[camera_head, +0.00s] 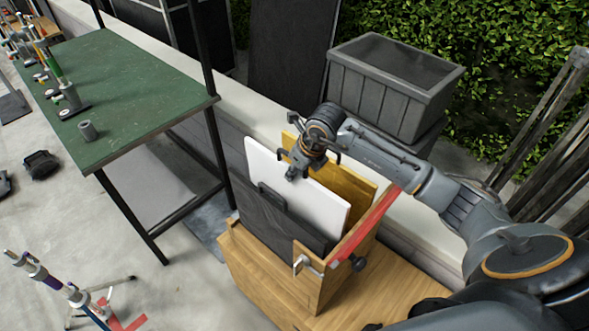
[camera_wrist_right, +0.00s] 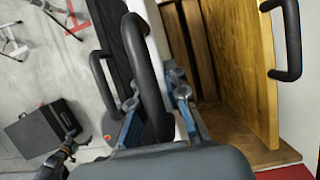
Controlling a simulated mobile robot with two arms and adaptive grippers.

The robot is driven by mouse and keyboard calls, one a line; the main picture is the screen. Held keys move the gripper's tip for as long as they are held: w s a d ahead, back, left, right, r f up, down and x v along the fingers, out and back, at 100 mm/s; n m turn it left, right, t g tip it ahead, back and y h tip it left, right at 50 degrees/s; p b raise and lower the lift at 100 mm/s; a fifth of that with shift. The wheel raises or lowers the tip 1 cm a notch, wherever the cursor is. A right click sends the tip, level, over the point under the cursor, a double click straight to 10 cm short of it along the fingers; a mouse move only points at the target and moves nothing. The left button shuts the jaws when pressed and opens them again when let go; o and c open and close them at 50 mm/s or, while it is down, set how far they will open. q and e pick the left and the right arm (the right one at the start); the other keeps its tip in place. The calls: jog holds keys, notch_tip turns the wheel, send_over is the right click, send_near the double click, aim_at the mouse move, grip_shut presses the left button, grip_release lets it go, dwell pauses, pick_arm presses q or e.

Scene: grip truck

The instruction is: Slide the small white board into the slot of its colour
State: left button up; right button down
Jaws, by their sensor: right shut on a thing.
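The white board (camera_head: 295,190) stands upright in the wooden rack (camera_head: 318,280), between a black board (camera_head: 265,215) in front and a yellow wooden board (camera_head: 345,185) behind. Its lower part is hidden behind the black board. My right gripper (camera_head: 300,165) is at the white board's upper part. In the right wrist view its blue-padded fingers (camera_wrist_right: 158,105) are shut around a black handle (camera_wrist_right: 138,45). Whether the white board's bottom edge is in a slot cannot be seen.
A red strip (camera_head: 365,225) lies along the rack's right edge. A grey planter (camera_head: 395,85) stands behind. A green table (camera_head: 110,95) with tools is at the left. In the right wrist view, an open gap lies between the held handle and the wooden board (camera_wrist_right: 245,65).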

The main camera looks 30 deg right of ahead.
aim_at(295, 189)
jog(key=shift+f+b, duration=2.7)
jog(key=shift+f, duration=0.3)
jog(key=shift+f+b, duration=0.4)
jog(key=shift+b, duration=0.05)
jog(key=c, duration=1.3)
grip_release()
jog(key=shift+o, duration=0.2)
jog(key=v, duration=1.2)
jog(key=shift+s, duration=0.1)
